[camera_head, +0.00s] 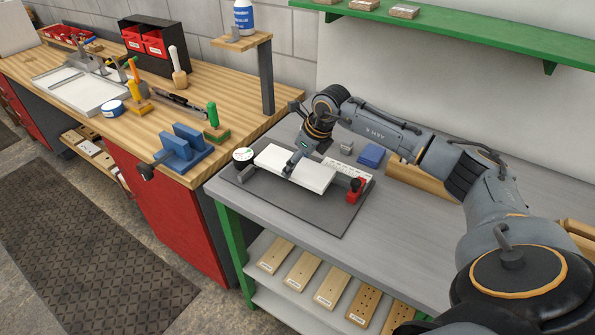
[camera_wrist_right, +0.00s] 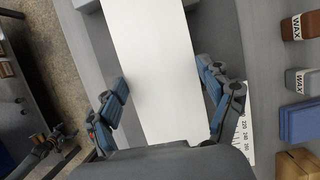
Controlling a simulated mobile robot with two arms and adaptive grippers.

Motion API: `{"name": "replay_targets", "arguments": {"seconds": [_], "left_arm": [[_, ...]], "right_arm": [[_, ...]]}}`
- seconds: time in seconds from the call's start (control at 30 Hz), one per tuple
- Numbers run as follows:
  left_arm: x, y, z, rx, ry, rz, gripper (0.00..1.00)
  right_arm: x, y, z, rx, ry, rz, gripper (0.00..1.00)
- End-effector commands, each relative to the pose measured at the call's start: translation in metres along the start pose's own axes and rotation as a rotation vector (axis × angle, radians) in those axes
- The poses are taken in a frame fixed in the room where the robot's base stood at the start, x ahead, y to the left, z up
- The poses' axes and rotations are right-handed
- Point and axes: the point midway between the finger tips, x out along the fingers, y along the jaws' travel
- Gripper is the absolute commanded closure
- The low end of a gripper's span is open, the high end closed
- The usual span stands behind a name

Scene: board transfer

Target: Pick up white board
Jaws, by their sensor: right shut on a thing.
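The white board (camera_head: 312,175) is a flat rectangle above a dark grey mat (camera_head: 290,210) on the grey bench. My right gripper (camera_head: 293,166) comes down over it, its fingers at the two long edges. In the right wrist view the white board (camera_wrist_right: 155,45) runs between the blue-grey fingers of my right gripper (camera_wrist_right: 163,80), which are shut on it. I cannot tell whether the board rests on its support or is slightly raised. My left gripper is not in view.
A round white-faced gauge (camera_head: 243,154) and a red block (camera_head: 355,190) flank the board. A white ruled scale (camera_head: 349,169) lies behind it. A blue block (camera_head: 371,155) and a grey wax block (camera_head: 346,146) stand further back. A green shelf (camera_head: 470,30) hangs above.

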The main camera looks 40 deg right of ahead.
Motion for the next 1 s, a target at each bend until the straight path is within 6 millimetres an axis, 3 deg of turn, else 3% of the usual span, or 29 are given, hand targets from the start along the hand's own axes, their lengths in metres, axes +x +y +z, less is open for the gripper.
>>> {"name": "replay_targets", "arguments": {"seconds": [0.23,0.5,0.7,1.0], "left_arm": [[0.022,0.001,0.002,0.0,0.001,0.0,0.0],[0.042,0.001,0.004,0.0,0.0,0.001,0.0],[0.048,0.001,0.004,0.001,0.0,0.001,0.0],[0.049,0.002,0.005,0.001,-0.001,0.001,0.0]], "right_arm": [[-0.057,0.032,-0.011,-0.006,-0.001,-0.004,0.65],[-0.097,0.074,-0.039,-0.003,0.003,-0.002,0.65],[-0.115,0.092,-0.05,0.0,0.004,0.001,0.65],[-0.12,0.097,-0.052,0.001,0.005,0.001,0.65]]}}
